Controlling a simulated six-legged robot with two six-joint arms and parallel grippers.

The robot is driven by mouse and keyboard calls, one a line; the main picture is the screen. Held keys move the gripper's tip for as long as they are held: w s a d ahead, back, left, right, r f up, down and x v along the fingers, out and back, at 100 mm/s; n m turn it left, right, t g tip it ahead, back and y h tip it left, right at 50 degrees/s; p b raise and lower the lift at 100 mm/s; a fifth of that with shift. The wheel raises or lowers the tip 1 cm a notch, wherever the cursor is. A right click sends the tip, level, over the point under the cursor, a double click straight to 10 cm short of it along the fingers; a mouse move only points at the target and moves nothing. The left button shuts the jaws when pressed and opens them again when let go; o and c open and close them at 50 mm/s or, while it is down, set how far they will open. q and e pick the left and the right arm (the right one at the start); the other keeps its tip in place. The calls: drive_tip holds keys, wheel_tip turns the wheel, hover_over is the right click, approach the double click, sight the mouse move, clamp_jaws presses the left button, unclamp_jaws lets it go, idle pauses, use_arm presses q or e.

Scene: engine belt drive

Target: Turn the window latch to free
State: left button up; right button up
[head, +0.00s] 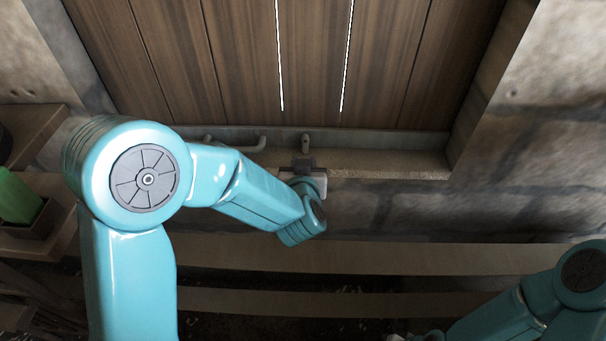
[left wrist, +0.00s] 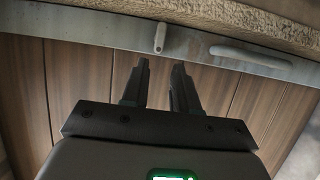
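The window latch (head: 305,143) is a small grey upright lever on the grey bottom rail of the wooden shutters. It also shows in the left wrist view (left wrist: 160,38), standing across the rail. My left gripper (head: 303,164) is just below the latch in the head view. In the left wrist view my left gripper (left wrist: 159,78) has its two dark fingers apart with nothing between them. The latch lies beyond the fingertips, roughly in line with the gap, and no contact shows. My right gripper's fingers are out of view.
A curved grey handle (head: 243,145) is on the rail left of the latch. A stone sill (head: 390,164) runs below the rail. Wooden shelves (head: 35,215) with a green item (head: 17,198) stand at the left. My right arm is low at the right.

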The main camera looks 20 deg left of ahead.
use_arm(q)
drive_tip(key=v, duration=0.5)
drive_tip(key=shift+s, duration=0.15)
